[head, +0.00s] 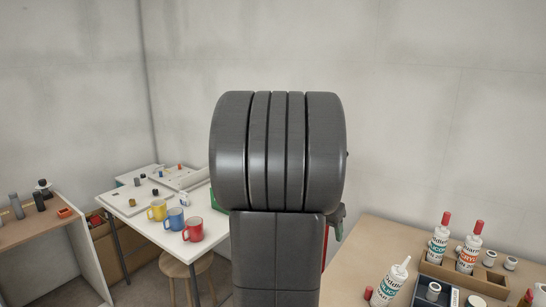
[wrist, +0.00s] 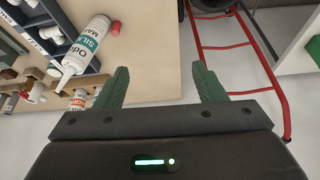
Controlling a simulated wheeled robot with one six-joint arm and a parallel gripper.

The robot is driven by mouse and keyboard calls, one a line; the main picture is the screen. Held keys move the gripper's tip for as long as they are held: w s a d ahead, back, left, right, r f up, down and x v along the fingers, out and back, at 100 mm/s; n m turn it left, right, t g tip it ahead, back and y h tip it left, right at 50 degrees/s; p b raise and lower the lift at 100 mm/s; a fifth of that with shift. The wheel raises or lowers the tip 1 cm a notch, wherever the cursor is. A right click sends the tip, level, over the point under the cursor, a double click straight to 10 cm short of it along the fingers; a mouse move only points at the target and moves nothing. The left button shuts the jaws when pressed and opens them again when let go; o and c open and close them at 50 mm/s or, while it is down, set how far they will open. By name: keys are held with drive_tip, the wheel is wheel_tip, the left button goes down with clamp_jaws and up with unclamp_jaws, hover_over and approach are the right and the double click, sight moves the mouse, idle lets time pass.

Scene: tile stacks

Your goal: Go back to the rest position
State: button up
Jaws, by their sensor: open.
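My gripper (wrist: 163,84) shows in the wrist view with its two green fingers spread apart and nothing between them. It hangs over the front edge of a light wooden table (wrist: 158,40), with floor below part of it. In the head view my own grey arm fills the middle and hides most of the gripper. A white bottle (wrist: 86,48) with a red cap beside it lies or stands on the table to the left of the fingers in the wrist view.
In the head view, bottles (head: 438,240) and a tray (head: 464,278) are on the right-hand table (head: 349,277). A white table (head: 137,225) with yellow (head: 157,210), blue (head: 175,219) and red (head: 193,229) mugs stands left, beside a stool (head: 186,266). A red metal frame (wrist: 212,72) shows in the wrist view.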

drive_tip(key=w+a+f+n+p, duration=0.1)
drive_tip(key=w+a+f+n, duration=0.1)
drive_tip(key=w+f, duration=0.1)
drive_tip(key=shift+w+a+f+y+p, duration=0.1)
drive_tip(key=shift+w+f+y+p, duration=0.05)
drive_tip(key=shift+f+y+p, duration=0.2)
